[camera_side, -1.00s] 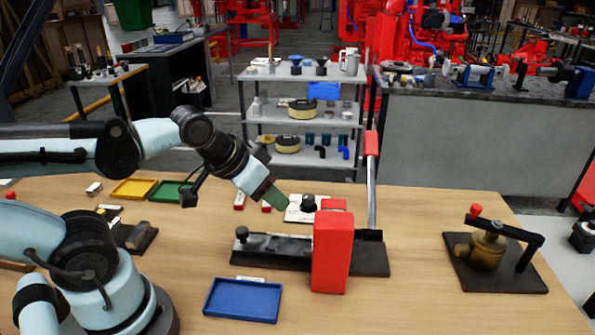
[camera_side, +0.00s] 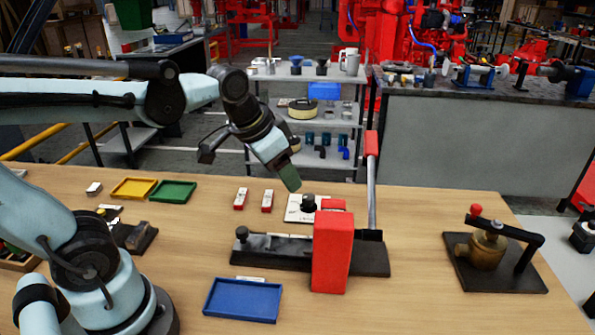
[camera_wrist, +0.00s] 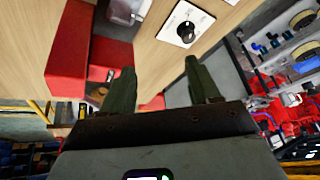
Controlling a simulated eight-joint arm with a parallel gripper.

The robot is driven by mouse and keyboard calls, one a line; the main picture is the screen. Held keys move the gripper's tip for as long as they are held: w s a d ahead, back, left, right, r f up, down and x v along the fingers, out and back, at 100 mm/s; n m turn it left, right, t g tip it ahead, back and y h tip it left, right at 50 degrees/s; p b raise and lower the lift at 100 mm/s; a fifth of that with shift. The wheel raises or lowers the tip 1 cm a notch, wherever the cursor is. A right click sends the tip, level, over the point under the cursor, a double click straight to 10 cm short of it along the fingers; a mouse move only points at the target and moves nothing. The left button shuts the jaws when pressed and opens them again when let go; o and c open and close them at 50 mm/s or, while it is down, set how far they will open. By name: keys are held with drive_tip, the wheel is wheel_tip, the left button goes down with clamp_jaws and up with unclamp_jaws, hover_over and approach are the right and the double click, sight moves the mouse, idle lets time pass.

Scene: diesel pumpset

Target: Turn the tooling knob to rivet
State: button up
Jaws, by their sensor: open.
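The tooling knob (camera_side: 308,203) is a black knob on a white plate (camera_side: 296,214), behind the red press block on the table. In the wrist view the black knob (camera_wrist: 187,30) sits on its white plate (camera_wrist: 178,37) at the top, beyond the fingertips. My gripper (camera_side: 290,182) is above and slightly left of the knob in the side view, apart from it. In the wrist view my gripper (camera_wrist: 156,80) shows two dark green fingers spread apart with nothing between them. Lettering on the plate is too small to read.
A red press block (camera_side: 331,250) with an upright red-tipped lever (camera_side: 371,180) stands in front and right of the knob. Two small red-and-white blocks (camera_side: 253,200) lie left of the plate. Blue (camera_side: 243,316), green and yellow trays and a brass fixture (camera_side: 486,250) are farther off.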

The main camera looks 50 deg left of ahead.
drive_tip(key=w+a+r+m+g, duration=0.1)
drive_tip(key=w+a+m+g, duration=0.15)
drive_tip(key=w, duration=0.45)
drive_tip(key=m+g, duration=0.2)
drive_tip(key=g, duration=0.1)
approach(309, 196)
wheel_tip(309, 196, down, 8)
drive_tip(key=shift+a+f, duration=0.1)
drive_tip(key=shift+f, duration=0.05)
drive_tip(key=shift+c, duration=0.2)
drive_tip(key=shift+n, duration=0.25)
drive_tip(key=c, duration=1)
